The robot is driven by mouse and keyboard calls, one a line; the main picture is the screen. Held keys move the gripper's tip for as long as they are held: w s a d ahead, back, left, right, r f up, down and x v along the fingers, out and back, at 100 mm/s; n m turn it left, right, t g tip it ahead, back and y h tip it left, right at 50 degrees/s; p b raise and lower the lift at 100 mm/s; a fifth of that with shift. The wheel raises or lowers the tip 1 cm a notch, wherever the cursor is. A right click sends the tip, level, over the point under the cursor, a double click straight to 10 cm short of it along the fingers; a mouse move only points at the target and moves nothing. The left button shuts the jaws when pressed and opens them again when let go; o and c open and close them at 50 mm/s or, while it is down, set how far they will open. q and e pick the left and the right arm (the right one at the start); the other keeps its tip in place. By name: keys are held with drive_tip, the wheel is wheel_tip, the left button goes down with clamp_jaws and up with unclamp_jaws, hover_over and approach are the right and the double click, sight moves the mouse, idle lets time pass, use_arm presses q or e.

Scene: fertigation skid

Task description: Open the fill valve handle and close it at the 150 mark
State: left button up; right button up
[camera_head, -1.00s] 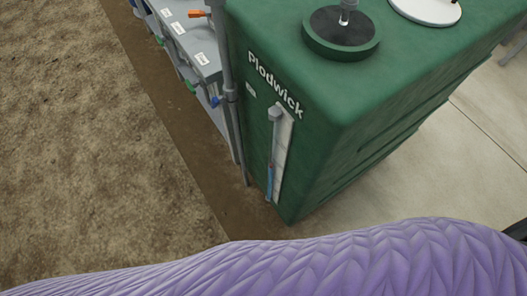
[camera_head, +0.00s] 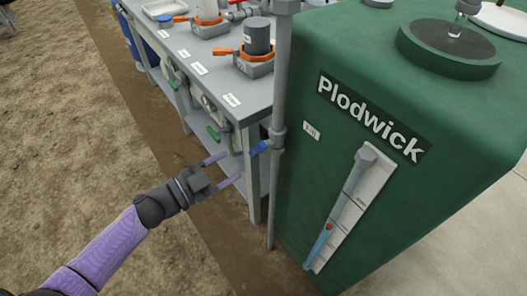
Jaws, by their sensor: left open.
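A blue valve handle (camera_head: 259,148) sits on the grey vertical pipe (camera_head: 278,110) beside the green tank (camera_head: 310,60). A small label (camera_head: 311,131) is on the tank near it, too small to read surely. A sight gauge (camera_head: 352,190) on the tank front has blue liquid (camera_head: 319,246) low in the tube and a red float (camera_head: 328,227) at its top. The scale marks are too small to read. My left gripper (camera_head: 233,166) is open and empty, left of the blue handle, fingers pointing towards it and apart from it. My right gripper is out of view.
A grey bench (camera_head: 222,92) stands left of the pipe, with orange-handled units (camera_head: 255,60) on top and green handles (camera_head: 213,132) below its edge. A bench leg (camera_head: 254,190) stands close to the gripper. Open soil (camera_head: 70,130) lies to the left.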

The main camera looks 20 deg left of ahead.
sight(256, 151)
use_arm(q)
drive_tip(key=b+x, duration=0.1)
drive_tip(key=x, duration=0.6)
drive_tip(key=shift+w+d+f+b, duration=0.1)
drive_tip(key=shift+w+b, duration=0.05)
drive_tip(key=shift+b, duration=0.2)
drive_tip(key=shift+w+d, duration=0.3)
drive_tip(key=shift+w, duration=0.1)
drive_tip(key=shift+c, duration=0.5)
drive_tip(key=c, duration=0.7)
clamp_jaws()
